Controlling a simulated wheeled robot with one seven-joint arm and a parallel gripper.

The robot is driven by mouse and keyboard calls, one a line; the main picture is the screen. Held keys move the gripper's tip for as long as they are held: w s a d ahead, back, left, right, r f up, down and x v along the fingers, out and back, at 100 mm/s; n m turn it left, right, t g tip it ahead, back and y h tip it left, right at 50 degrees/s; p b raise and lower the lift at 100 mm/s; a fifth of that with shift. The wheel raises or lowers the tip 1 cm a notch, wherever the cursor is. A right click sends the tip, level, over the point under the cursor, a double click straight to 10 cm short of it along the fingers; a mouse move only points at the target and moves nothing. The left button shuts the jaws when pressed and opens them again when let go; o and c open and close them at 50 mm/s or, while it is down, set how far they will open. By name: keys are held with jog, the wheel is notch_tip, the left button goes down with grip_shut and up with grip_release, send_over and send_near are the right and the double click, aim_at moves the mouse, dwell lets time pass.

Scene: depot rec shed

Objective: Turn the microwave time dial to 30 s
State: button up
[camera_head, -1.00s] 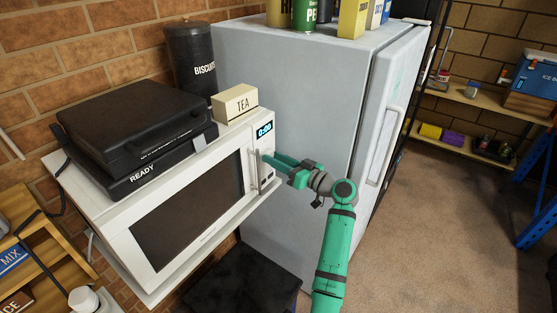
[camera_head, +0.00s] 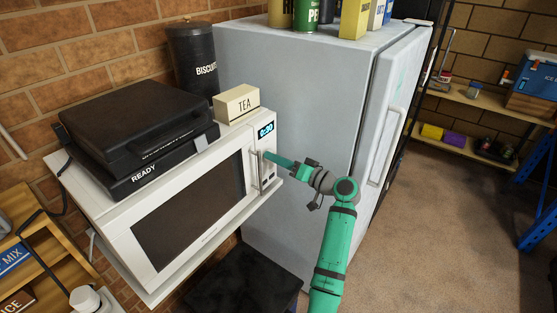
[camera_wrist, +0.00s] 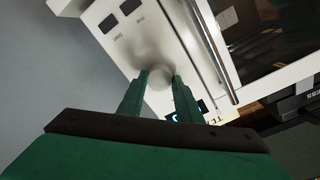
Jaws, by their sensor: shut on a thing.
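The white microwave (camera_head: 112,240) stands on a shelf, its door shut. Its small blue display (camera_head: 266,131) at the top right of the front appears to read 0:30. In the wrist view the round pale time dial (camera_wrist: 160,77) sits between my two green fingertips. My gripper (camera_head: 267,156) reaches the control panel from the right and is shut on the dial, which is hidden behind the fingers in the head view.
The vertical door handle (camera_head: 253,170) is just left of my fingers. A black case (camera_head: 135,120) and a TEA box (camera_head: 237,104) sit on the microwave. A grey fridge (camera_head: 295,110) stands close on the right. Open floor lies at the right.

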jog(key=shift+a, duration=0.2)
jog(key=o, duration=1)
jog(key=shift+o, duration=0.2)
jog(key=shift+d, duration=0.1)
jog(key=v, duration=1.1)
jog(key=shift+w+f, duration=0.1)
